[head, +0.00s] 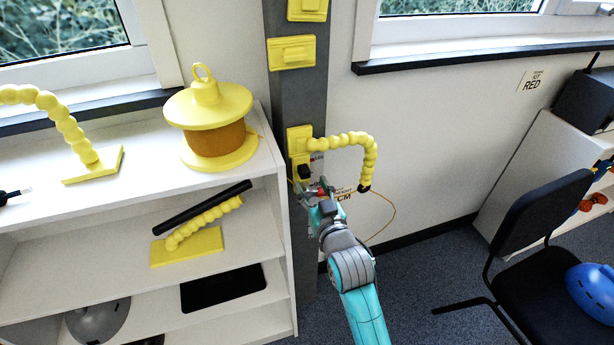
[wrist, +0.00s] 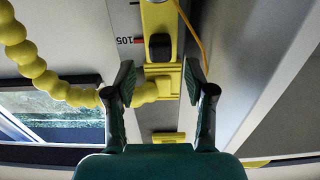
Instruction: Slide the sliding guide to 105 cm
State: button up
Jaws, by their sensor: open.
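The sliding guide (head: 299,139) is a yellow block on the grey upright post (head: 296,100), with a yellow beaded arm (head: 340,142) curving out to the right. A black knob (head: 304,172) sits just below it. In the wrist view the yellow guide (wrist: 163,72) and its black knob (wrist: 160,46) show beyond my fingertips. A red line and the 105 mark (wrist: 131,41) lie beside the knob. My gripper (head: 314,190) is open at the post, and its fingers (wrist: 160,80) stand on either side of the guide in the picture. I cannot tell whether they touch it.
More yellow blocks (head: 292,52) sit higher on the post. A white shelf (head: 280,215) stands left of it, with a yellow spool (head: 212,120) on top. A thin orange cord (head: 391,222) loops at right. A black chair (head: 520,235) stands at right; floor between is clear.

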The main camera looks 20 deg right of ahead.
jog(key=s, duration=0.6)
dwell(0.4)
jog(key=s+f, duration=0.8)
jog(key=s, duration=0.3)
jog(key=s+g, duration=0.3)
jog(key=s, duration=2.8)
jog(key=shift+s+f, duration=0.35)
jog(key=shift+f, duration=0.1)
